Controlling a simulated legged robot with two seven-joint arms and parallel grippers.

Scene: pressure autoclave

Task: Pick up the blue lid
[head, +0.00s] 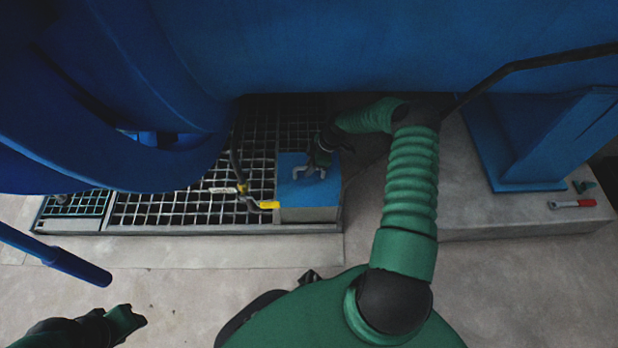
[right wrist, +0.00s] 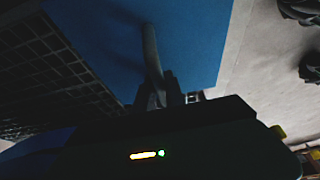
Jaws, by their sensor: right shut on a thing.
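The blue lid (head: 297,194) is a flat square plate with a grey bar handle (head: 301,173) on top. It appears over a grey box (head: 309,214) at the right end of the grating; I cannot tell whether it is raised. My right gripper (head: 318,162) is shut on the handle from the far right side. In the right wrist view, the fingers (right wrist: 157,92) close around the grey handle (right wrist: 151,50), with the blue lid (right wrist: 195,40) behind. My left gripper (head: 130,319) is at the lower left, far from the lid; its jaws are unclear.
A metal grating (head: 180,209) lies left of the lid, with a yellow-handled valve (head: 268,205) close to the box. The big blue vessel (head: 330,45) hangs over the back. The front floor is mostly clear.

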